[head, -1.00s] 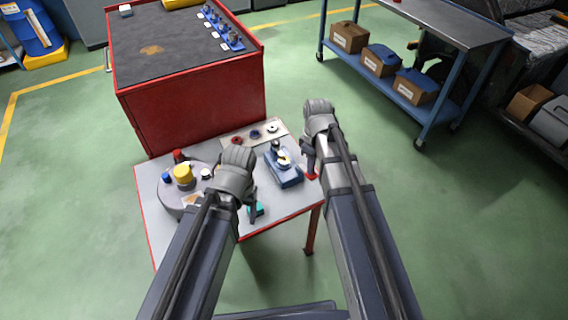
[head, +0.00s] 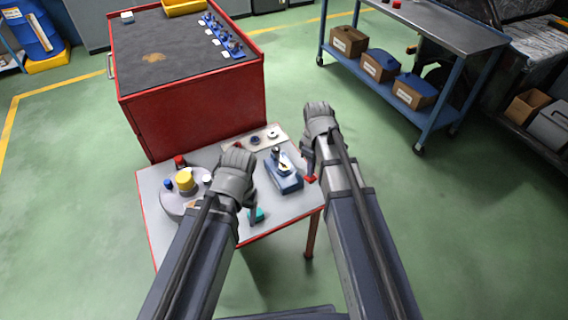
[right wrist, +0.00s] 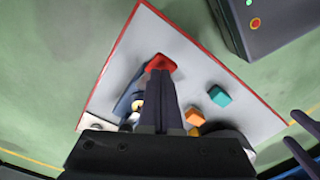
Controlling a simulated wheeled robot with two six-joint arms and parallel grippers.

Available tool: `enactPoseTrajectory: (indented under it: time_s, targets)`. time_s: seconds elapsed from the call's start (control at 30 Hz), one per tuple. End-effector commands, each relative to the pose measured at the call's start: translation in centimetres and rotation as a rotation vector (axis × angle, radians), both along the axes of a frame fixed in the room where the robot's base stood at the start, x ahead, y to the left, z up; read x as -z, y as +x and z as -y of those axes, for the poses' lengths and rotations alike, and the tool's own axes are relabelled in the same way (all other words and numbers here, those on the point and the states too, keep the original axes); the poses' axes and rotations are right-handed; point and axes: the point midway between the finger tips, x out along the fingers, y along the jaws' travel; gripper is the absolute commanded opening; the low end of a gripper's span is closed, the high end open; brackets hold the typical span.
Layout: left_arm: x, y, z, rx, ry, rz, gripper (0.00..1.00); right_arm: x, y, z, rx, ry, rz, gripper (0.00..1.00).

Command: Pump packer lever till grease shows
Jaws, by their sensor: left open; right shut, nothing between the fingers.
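A blue device (head: 285,180), apparently the packer, stands on the small grey table with a pale round part on top. A red piece (head: 310,179) shows at its right side, under my right gripper (head: 308,172); I cannot tell if it is the lever's end. In the right wrist view, my right gripper (right wrist: 160,72) is shut and empty, its tips over or against the red piece (right wrist: 161,63). The blue device (right wrist: 128,92) is partly hidden beside the fingers. My left gripper (head: 253,207) is open and empty near a teal block (head: 257,215). I see no clear grease.
The table (head: 285,205) has a red rim. A round grey tray (head: 168,202) with a yellow piece (head: 184,180) stands at left, and a pale strip (head: 262,137) with small round parts lies behind. A red cabinet (head: 200,110) blocks the back left.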

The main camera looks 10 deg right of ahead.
Motion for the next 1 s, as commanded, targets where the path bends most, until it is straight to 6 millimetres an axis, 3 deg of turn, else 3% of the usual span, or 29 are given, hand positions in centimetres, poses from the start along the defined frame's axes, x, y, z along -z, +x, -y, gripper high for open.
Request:
enactPoseTrajectory:
  time_s: [0.03, 0.47, 1.0]
  targets:
    - [-1.0, 0.0, 0.0, 0.0, 0.0, 0.0, 0.71, -1.0, 0.0, 0.0, 0.0, 0.0, 0.0, 0.0]
    - [-5.0, 0.0, 0.0, 0.0, 0.0, 0.0, 0.71, -4.9, 0.0, 0.0, 0.0, 0.0, 0.0, 0.0]
    - [-4.9, 0.0, 0.0, 0.0, 0.0, 0.0, 0.71, -4.9, 0.0, 0.0, 0.0, 0.0, 0.0, 0.0]
